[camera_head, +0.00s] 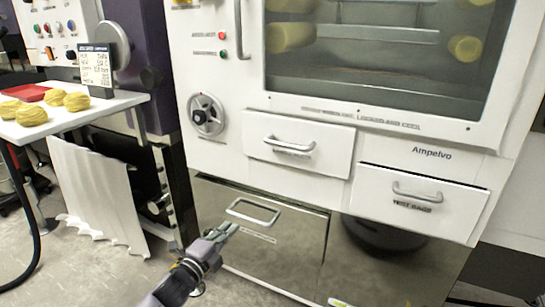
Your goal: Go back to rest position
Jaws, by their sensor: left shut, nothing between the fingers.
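My left gripper (223,231) is shut and empty. It is at the lower middle of the head view, its fingers pointing up and to the right. It shows in front of the metal lower drawer (290,262), just below the drawer's handle (252,211). I cannot tell whether the fingertips touch the drawer front. My right gripper is not in view.
A white machine (345,105) with a window, a dial (206,115) and two white drawers (297,144) fills the middle and right. At left, a white table (75,117) holds yellow bundles (77,101) and a red tray (27,92). Floor shows at lower left.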

